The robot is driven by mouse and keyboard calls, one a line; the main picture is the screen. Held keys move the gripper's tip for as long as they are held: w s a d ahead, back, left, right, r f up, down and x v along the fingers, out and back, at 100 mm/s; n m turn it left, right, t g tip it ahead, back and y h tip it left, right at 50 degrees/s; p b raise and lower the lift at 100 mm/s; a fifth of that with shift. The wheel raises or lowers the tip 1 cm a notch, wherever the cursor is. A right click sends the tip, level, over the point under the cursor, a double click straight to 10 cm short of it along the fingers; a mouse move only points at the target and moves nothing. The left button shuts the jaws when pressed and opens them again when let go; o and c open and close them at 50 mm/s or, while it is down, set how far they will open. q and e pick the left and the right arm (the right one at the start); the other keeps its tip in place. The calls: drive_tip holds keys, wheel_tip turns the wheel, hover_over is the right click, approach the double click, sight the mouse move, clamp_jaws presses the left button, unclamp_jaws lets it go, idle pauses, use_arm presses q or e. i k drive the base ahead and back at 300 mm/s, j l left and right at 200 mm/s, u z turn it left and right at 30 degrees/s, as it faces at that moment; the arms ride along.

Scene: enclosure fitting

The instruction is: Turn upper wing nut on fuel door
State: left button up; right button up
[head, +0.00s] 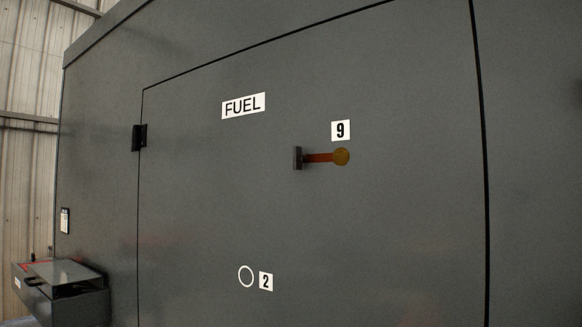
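The fuel door (210,210) is a large dark grey panel with a white FUEL label (243,105); it sits flush in the enclosure wall and looks shut. On its upper right is a fastener that may be the upper wing nut: a small dark upright block (298,158), an orange bar (318,157) running right from it, and a yellow round end (341,156). A label with the number 9 (340,130) is just above the round end. No other wing nut shows clearly. Neither of my grippers is in view.
A black hinge (139,137) is at the door's left edge. A white ring (246,276) and a label 2 (266,281) are low on the door. A grey box (62,295) juts out at the lower left. The space before the door looks clear.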

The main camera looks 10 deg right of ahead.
sight(299, 159)
drive_tip(key=j+z, duration=0.15)
drive_tip(key=z, duration=0.2)
drive_tip(key=i+j+z, duration=0.1)
drive_tip(key=j+z, duration=0.25)
drive_tip(key=z, duration=0.4)
drive_tip(key=j+z, duration=0.15)
drive_tip(key=j, duration=0.5)
drive_tip(key=k+j+z, duration=0.15)
drive_tip(key=j, duration=0.5)
drive_tip(key=j+z, duration=0.15)
drive_tip(key=j, duration=0.8)
drive_tip(key=k+j, duration=0.1)
drive_tip(key=j, duration=0.15)
